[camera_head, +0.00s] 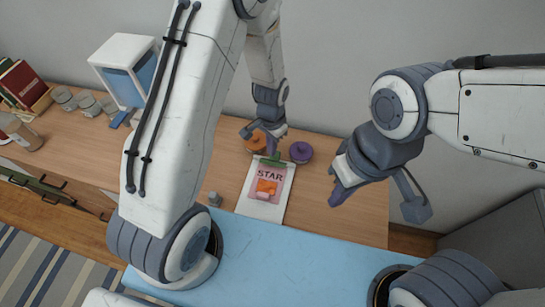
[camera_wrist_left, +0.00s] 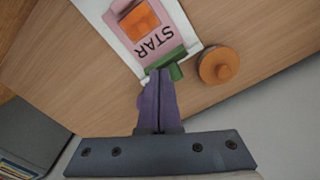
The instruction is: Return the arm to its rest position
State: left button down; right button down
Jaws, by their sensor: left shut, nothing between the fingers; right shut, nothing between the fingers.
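My left gripper (camera_head: 271,148) hangs over the back of the wooden table, its purple fingers shut and empty. In the left wrist view the shut fingers (camera_wrist_left: 158,74) point at the green-clipped end of the white board, overlapping it in the picture; I cannot tell if they touch. My right gripper (camera_head: 340,194) is shut and empty, held at the right side, apart from the objects.
The white board (camera_head: 247,207) carries a pink STAR sheet. An orange round piece (camera_wrist_left: 220,66) and a purple one (camera_head: 300,152) lie near its clip end. Jars (camera_head: 87,102), books (camera_head: 22,82) and a white-blue box (camera_head: 128,68) stand left. A wall is behind.

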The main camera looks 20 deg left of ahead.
dwell(0.5)
pick_arm(q)
jog(key=s+d+r+b, duration=0.1)
jog(key=s+d+r, duration=0.3)
jog(key=r, duration=0.3)
jog(key=s+d+r+b, duration=0.1)
jog(key=s+d+r, duration=0.35)
jog(key=r, duration=0.25)
jog(key=s+r+m+h, duration=0.1)
jog(key=s+r, duration=0.5)
jog(key=s, duration=0.7)
jog(key=shift+a, duration=0.25)
